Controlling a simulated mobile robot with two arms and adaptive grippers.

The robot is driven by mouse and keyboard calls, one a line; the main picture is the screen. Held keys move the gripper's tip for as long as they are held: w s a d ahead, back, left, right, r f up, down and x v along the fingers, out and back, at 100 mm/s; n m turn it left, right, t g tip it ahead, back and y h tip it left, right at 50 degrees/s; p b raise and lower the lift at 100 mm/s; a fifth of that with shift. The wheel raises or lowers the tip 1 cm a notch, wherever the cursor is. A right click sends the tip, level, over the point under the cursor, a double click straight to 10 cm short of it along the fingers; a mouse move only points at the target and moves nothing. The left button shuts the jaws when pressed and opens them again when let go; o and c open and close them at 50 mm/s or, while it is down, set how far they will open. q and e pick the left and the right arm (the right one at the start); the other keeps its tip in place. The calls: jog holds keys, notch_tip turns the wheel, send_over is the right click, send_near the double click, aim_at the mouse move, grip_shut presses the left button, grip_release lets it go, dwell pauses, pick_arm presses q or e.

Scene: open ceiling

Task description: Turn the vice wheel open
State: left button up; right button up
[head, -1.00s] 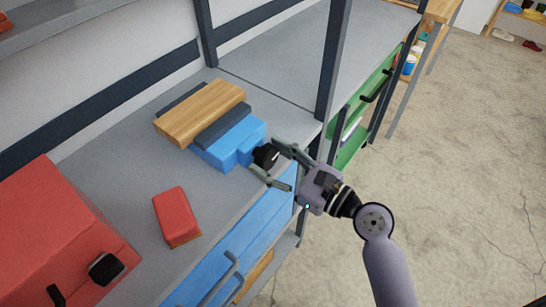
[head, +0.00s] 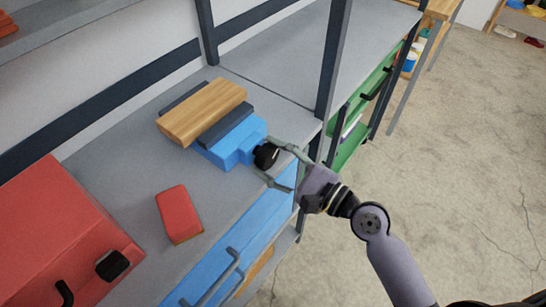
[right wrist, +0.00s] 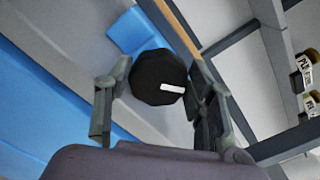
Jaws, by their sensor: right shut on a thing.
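The blue vice (head: 228,147) sits on the grey workbench with a wooden block (head: 202,112) between its dark jaws. Its black wheel (head: 265,156) faces the bench's front edge. My right gripper (head: 268,158) is shut on the wheel, one finger on each side. In the right wrist view the round black wheel (right wrist: 153,72) lies between the fingers of my right gripper (right wrist: 158,78), with a white mark on its face right of centre. The contact points are partly hidden. My left gripper is not in view.
A red block (head: 178,215) and a red toolbox (head: 60,240) stand left on the bench (head: 130,175). A blue drawer (head: 240,245) with a handle is below the wheel. A dark post (head: 333,65) rises behind the gripper. The floor at right is clear.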

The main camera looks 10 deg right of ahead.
dwell(0.4)
jog(key=o, duration=1.1)
